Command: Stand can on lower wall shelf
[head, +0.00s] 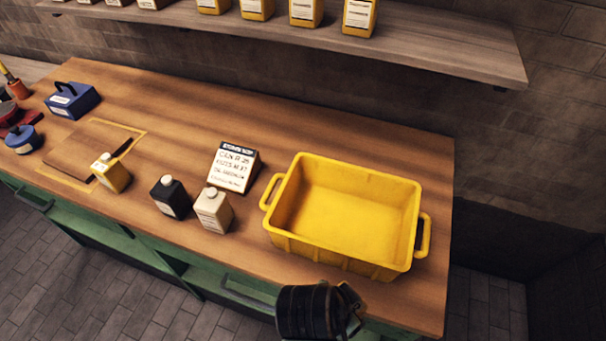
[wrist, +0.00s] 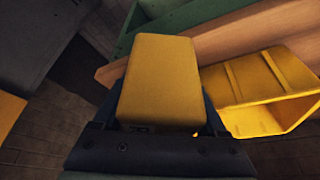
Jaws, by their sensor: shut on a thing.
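My gripper (wrist: 160,112) is shut on a yellow can (wrist: 159,75), which fills the middle of the wrist view, its plain face towards the camera. In the head view only a dark part of my arm shows at the bottom edge, in front of the bench; the fingers and the held can are hidden there. A wooden wall shelf (head: 440,52) runs along the brick wall above the bench, with several yellow labelled cans (head: 304,12) standing on it. Its right end is bare. No second shelf is in view.
The wooden bench (head: 300,130) carries a yellow crate (head: 345,215), empty, a tilted sign card (head: 234,167), a yellow can (head: 110,172), a black can (head: 170,196) and a cream can (head: 212,210). A blue box (head: 72,100) stands further left.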

